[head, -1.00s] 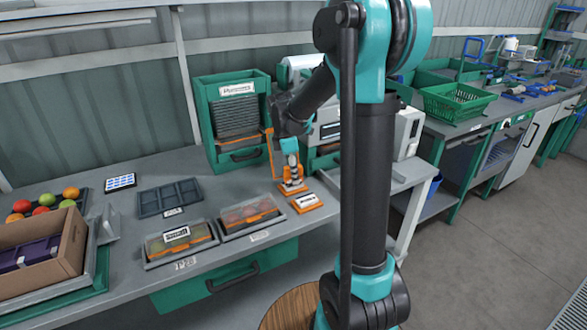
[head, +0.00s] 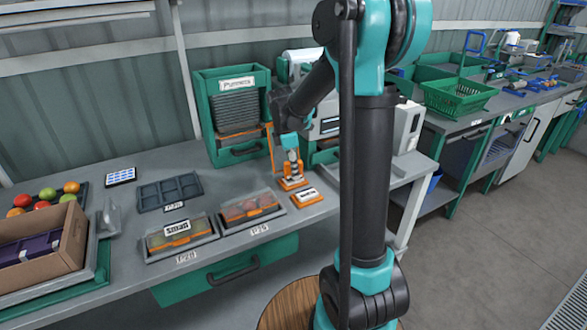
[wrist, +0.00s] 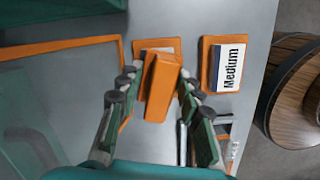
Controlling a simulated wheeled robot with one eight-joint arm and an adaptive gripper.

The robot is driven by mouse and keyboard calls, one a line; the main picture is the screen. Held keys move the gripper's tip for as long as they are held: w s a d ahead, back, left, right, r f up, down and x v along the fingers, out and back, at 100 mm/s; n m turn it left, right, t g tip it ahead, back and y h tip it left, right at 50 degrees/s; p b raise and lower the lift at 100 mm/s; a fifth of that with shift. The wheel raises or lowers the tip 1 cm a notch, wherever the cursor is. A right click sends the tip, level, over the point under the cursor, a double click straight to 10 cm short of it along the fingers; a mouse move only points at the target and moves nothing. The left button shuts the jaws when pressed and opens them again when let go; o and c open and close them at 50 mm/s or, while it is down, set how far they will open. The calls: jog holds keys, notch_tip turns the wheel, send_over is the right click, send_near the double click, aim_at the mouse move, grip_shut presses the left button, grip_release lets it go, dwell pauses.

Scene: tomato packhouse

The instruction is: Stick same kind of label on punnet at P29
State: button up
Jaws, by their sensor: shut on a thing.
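My gripper (wrist: 153,90) is shut on an orange block-shaped tool (wrist: 162,88). The tool stands over an orange label holder (wrist: 172,46); whether it touches the labels is hidden. In the head view my gripper (head: 291,158) is low over the bench. Beside it lies another orange holder (wrist: 206,83) with a white label stack reading "Medium" (wrist: 228,68). Two lidded punnets sit in grey trays at the bench front. The left punnet (head: 170,239) bears a white label (head: 177,227) with small, unclear print. The right punnet (head: 248,208) shows no label; its tag (head: 259,229) looks like P29.
An empty grey compartment tray (head: 170,190) lies behind the punnets. A cardboard box (head: 72,250) and tomatoes (head: 48,193) are at the left. A green rack (head: 199,110) and a machine stand behind my gripper. Bare bench lies left of the rack.

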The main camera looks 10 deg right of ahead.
jog(key=shift+f, duration=0.45)
dwell(1.2)
jog(key=shift+r, duration=0.1)
jog(key=shift+r, duration=3.4)
